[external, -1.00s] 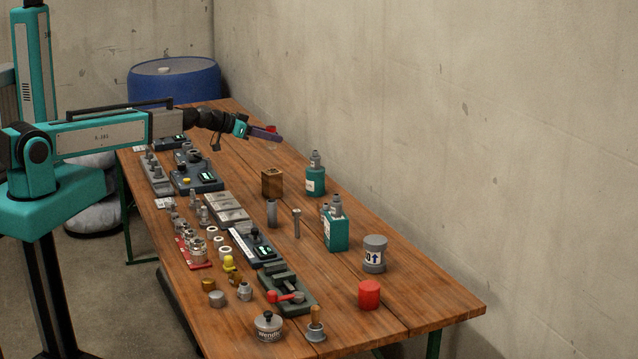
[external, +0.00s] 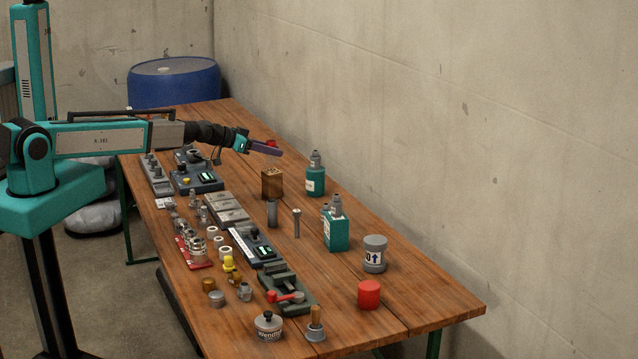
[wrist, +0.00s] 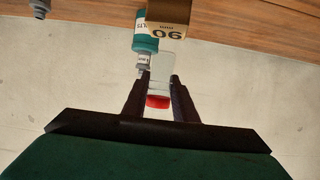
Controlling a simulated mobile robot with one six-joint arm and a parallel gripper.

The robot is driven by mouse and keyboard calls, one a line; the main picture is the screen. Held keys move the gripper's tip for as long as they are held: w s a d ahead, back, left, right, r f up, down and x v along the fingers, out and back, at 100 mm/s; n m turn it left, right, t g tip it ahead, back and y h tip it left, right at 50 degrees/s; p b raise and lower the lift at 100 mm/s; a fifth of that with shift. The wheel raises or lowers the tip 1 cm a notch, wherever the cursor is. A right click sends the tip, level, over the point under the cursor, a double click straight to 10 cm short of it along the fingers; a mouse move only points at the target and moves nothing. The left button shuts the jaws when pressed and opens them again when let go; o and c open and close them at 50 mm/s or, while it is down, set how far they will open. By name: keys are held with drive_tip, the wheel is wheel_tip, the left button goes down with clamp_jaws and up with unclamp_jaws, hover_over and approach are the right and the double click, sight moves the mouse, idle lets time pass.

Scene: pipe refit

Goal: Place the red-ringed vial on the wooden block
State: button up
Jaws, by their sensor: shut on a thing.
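My gripper (external: 266,149) is shut on the red-ringed vial and holds it in the air above the table, near the wooden block. In the wrist view the vial (wrist: 160,84) is pale with a red band and sits between the two dark fingers of my gripper (wrist: 160,88). In the external view only a red part of the vial (external: 271,143) shows at the fingers. The wooden block (external: 272,185) stands on the table, below my gripper, with small holes in its top. In the wrist view the block (wrist: 168,14) shows at the top edge, apart from the vial.
A teal bottle (external: 315,181) stands close to the right of the block. Grey cylinders (external: 271,213) and a teal canister (external: 336,233) stand nearer the camera. Instruments and fittings (external: 197,180) crowd the table's left side.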

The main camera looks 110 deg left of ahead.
drive_tip(key=shift+f, duration=1.25)
drive_tip(key=shift+f, duration=0.2)
drive_tip(key=o, duration=1)
drive_tip(key=shift+r, duration=0.25)
drive_tip(key=shift+b+v, duration=1.4)
drive_tip(key=shift+v, duration=4.6)
